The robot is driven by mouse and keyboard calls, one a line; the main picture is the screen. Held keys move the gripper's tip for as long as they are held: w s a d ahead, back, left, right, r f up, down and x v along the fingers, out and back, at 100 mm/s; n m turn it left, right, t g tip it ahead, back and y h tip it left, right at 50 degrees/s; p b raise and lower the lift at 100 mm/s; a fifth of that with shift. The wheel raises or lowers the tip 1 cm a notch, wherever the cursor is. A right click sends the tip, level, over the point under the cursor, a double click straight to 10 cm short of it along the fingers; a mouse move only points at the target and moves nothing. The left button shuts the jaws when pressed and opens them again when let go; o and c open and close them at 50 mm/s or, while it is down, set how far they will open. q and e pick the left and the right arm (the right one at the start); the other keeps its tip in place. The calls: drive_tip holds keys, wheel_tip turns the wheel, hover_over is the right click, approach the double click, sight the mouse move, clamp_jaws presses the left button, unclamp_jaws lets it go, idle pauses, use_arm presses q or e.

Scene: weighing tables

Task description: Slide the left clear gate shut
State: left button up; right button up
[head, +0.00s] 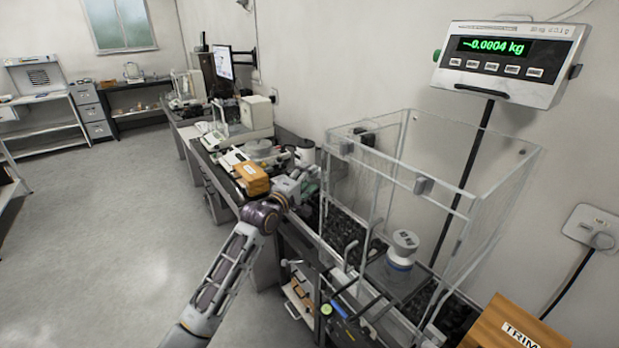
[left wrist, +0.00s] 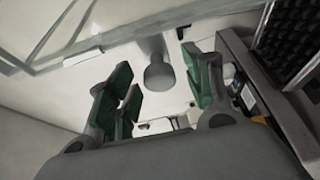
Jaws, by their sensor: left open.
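A clear-walled enclosure (head: 480,215) stands on the table at the right. Its left clear gate is hard to tell apart from the other clear panels, and I cannot tell how far open it is. A bent grey handle (head: 348,256) shows low at its near left side. My left gripper (head: 306,184) is just left of the enclosure, apart from the handle. In the left wrist view its two green-padded fingers (left wrist: 163,90) are spread. A grey round-ended rod (left wrist: 158,72) appears between or beyond them; contact is unclear. My right gripper is out of view.
A grey-white weight (head: 401,250) stands inside the enclosure. A display (head: 510,62) above reads -0.0004 kg. An orange box (head: 250,178) lies beyond my left gripper, and a box marked TRIM (head: 500,322) is at lower right. The floor (head: 120,240) at left is clear.

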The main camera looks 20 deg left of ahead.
use_arm(q)
drive_tip(key=shift+w+d, duration=0.15)
drive_tip(key=shift+w, duration=0.45)
clamp_jaws()
